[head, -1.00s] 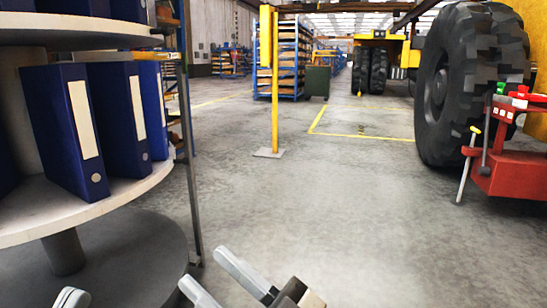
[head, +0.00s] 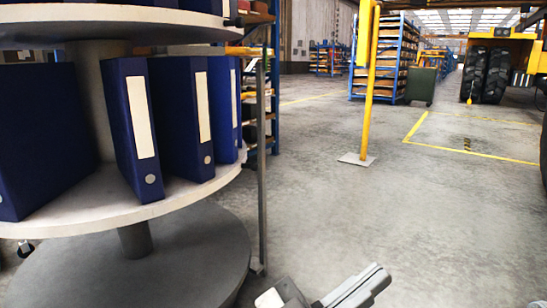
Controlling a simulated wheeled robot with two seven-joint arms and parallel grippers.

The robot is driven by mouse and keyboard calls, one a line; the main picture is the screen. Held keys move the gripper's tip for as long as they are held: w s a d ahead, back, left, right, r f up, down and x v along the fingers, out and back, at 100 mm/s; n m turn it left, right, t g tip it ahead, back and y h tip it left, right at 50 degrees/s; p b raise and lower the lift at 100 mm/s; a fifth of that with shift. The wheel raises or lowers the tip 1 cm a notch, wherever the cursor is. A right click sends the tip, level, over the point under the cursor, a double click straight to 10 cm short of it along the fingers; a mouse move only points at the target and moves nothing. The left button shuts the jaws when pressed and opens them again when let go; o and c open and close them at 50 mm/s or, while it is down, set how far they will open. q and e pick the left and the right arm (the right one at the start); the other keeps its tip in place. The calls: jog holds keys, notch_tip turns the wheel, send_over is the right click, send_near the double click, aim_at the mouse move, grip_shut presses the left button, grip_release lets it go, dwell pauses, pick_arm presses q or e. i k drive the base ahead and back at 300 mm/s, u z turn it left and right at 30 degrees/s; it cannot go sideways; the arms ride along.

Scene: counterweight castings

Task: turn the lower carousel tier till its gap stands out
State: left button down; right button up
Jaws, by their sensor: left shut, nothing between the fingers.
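The lower carousel tier (head: 95,217) is a pale round shelf at the left, carrying several dark blue binders with white labels. One binder (head: 40,140) stands at the far left, its broad side showing. Three more (head: 133,130) stand close together to its right. Between the far-left binder and these is a narrow opening with the central column (head: 97,105) behind it. The tier's far side is hidden. My left gripper (head: 376,272) is at the bottom edge, right of the carousel, its grey fingers together and empty, apart from the tier. My right gripper is not in view.
The upper tier (head: 120,22) overhangs the binders, and a dark grey round base (head: 140,265) lies below. A thin upright post (head: 262,170) stands just right of the carousel. A yellow pole (head: 369,90) stands farther back.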

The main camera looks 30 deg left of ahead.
aim_at(105, 138)
jog(key=i, duration=1.25)
jog(key=u, duration=2.15)
jog(key=i, duration=0.5)
jog(key=u, duration=0.05)
